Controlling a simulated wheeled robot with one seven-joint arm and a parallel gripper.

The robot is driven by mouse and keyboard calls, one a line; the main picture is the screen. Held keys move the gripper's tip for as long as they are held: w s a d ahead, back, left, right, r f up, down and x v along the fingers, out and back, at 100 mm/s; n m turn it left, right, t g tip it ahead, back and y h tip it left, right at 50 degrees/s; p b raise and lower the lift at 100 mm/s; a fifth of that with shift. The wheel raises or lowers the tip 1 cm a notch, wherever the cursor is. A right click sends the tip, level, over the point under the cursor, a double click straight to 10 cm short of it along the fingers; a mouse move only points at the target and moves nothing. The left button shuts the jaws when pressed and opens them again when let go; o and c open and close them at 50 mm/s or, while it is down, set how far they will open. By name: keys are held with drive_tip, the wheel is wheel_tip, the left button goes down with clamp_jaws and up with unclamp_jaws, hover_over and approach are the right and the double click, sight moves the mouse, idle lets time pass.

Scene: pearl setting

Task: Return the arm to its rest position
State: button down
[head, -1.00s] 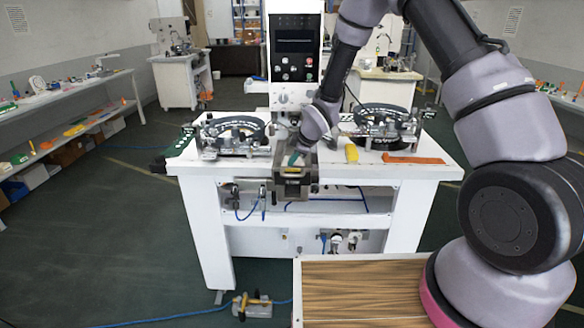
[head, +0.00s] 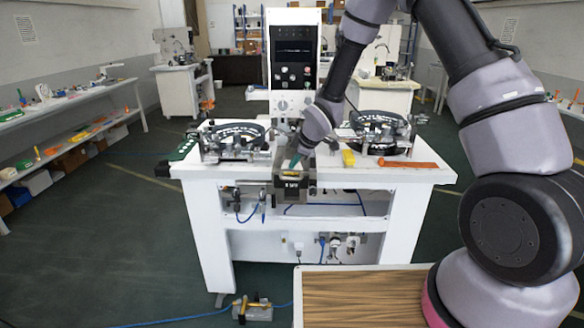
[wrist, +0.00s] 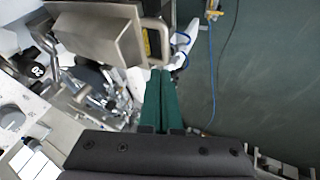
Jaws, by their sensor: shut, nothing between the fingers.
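My arm reaches from the right of the head view over to the white machine table (head: 262,170). My gripper (head: 294,162), with green fingers, points down over the small dark metal box (head: 291,184) at the table's front edge. In the wrist view my gripper (wrist: 161,72) has its two green fingers together with nothing between them. The fingertips show beside the metal box (wrist: 100,35); whether they touch it I cannot tell.
Ring-shaped fixtures stand on the table at left (head: 236,138) and right (head: 381,132). A control column (head: 293,65) rises behind. A yellow-handled item (head: 252,309) lies on the floor; the left floor is clear.

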drive_tip(key=s+d+r+m+h, duration=0.1)
drive_tip(key=s+d+r+m, duration=0.2)
drive_tip(key=d+r, duration=0.4)
drive_tip(key=s+d+r+m+t+h, duration=0.1)
drive_tip(key=s+d+r+m, duration=0.35)
drive_tip(key=r, duration=0.55)
drive_tip(key=s+d+r+m+h, duration=0.1)
drive_tip(key=s+d+r+m, duration=0.15)
drive_tip(key=d+r, duration=0.5)
drive_tip(key=s+d+r+m, duration=0.2)
drive_tip(key=s+r+m, duration=0.1)
drive_tip(key=s, duration=0.3)
drive_tip(key=s+d+r+m, duration=0.2)
drive_tip(key=s+r+m, duration=0.1)
drive_tip(key=s, duration=0.4)
drive_tip(key=s+d+r+m+y, duration=0.1)
drive_tip(key=s+r+m, duration=0.3)
drive_tip(key=s, duration=0.3)
drive_tip(key=shift+s+d+m+t, duration=0.25)
drive_tip(key=shift+d+m+t, duration=0.05)
drive_tip(key=shift+d+m, duration=0.1)
